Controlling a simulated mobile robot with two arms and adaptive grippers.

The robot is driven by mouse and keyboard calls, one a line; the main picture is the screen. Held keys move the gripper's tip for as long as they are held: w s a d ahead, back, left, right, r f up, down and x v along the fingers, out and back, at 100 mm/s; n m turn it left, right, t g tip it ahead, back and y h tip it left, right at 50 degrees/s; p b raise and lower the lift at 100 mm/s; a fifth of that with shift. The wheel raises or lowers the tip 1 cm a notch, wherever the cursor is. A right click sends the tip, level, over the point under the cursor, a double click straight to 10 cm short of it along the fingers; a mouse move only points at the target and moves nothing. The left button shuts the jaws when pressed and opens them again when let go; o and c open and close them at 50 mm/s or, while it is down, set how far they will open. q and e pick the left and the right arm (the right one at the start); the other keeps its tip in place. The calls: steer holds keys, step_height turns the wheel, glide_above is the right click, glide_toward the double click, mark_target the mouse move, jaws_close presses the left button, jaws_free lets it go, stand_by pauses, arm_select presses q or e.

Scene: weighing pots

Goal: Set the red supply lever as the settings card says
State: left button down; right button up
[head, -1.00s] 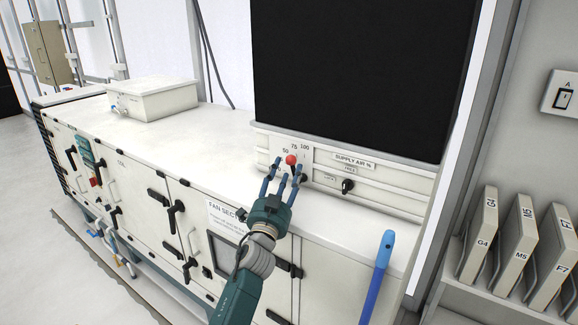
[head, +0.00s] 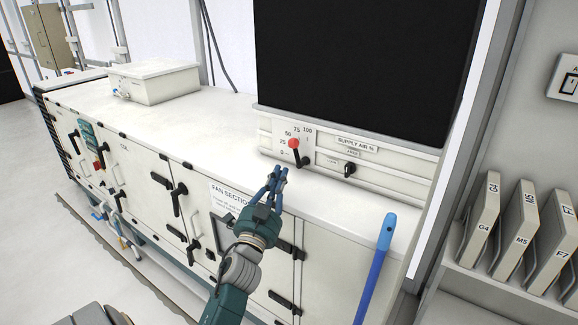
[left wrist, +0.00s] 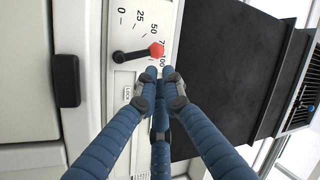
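The red supply lever (head: 294,144) is a black arm with a red ball knob on a 0 to 100 scale plate. It points up-left, around the 50 to 75 marks; I cannot tell exactly. In the left wrist view the knob (left wrist: 157,49) partly covers the 75. My left gripper (head: 279,172) has its blue fingers drawn together, empty, just below and left of the lever, apart from it in the head view. In the left wrist view its fingertips (left wrist: 160,74) appear just below the knob. My right gripper is not in view. I cannot make out a settings card.
A small black rotary knob (head: 350,169) sits right of the lever, under the SUPPLY AIR % label (head: 356,144). A blue pole (head: 375,268) stands at front right. Filters (head: 481,222) fill a shelf at right. The white cabinet top (head: 190,130) is largely clear.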

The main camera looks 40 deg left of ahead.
arm_select(q)
steer(key=r+m+h, duration=0.1)
steer(key=a+r+m+h, duration=0.1)
steer(key=m, duration=0.1)
steer(key=m+h+p, duration=0.1)
steer(key=shift+s+a+r+m+t+h, duration=0.2)
steer(key=shift+a+r+m+t+h, duration=0.1)
steer(key=shift+r, duration=0.1)
steer(key=w+m+h+p, duration=0.1)
steer(key=w+m, duration=0.1)
steer(key=w, duration=0.1)
steer(key=w+m+g+h+p, duration=0.1)
steer(key=w+h, duration=0.1)
steer(key=w, duration=0.2)
steer(key=w+m+g+h+p, duration=0.1)
steer(key=w+m+h, duration=0.1)
steer(key=w, duration=0.2)
steer(key=shift+d+m, duration=0.3)
steer(key=shift+d, duration=0.1)
steer(key=shift+s+a+f, duration=0.1)
steer(key=shift+s+a, duration=0.2)
steer(key=shift+a, duration=0.2)
